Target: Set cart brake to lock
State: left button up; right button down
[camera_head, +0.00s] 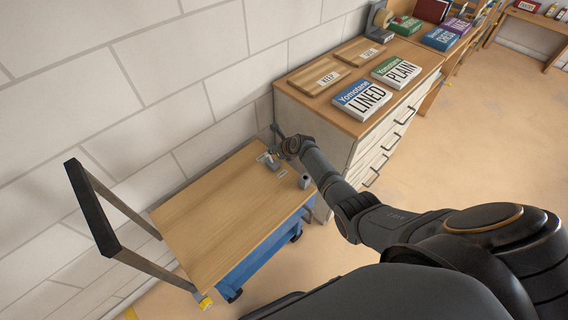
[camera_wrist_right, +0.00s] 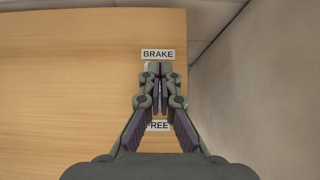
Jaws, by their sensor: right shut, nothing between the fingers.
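The cart (camera_head: 225,212) has a wooden top, a blue base and a dark push handle (camera_head: 90,208) at its left end. In the head view my right gripper (camera_head: 270,150) is over the far right corner of the cart top, by a small grey brake fitting (camera_head: 270,162). In the right wrist view my right gripper (camera_wrist_right: 158,72) is shut between a "BRAKE" label (camera_wrist_right: 158,54) and a "FREE" label (camera_wrist_right: 158,125). The fingers cover most of what lies between the labels, so the brake lever's position cannot be told. My left gripper is not in view.
A drawer cabinet (camera_head: 345,148) stands just right of the cart, with books (camera_head: 362,98) and wooden boards (camera_head: 318,77) on top. A block wall (camera_head: 150,90) runs behind the cart. A small grey post (camera_head: 304,181) stands at the cart's right edge. The floor in front is clear.

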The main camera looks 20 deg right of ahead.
jog(key=shift+w+a, duration=0.15)
jog(key=shift+w, duration=0.25)
dwell(0.4)
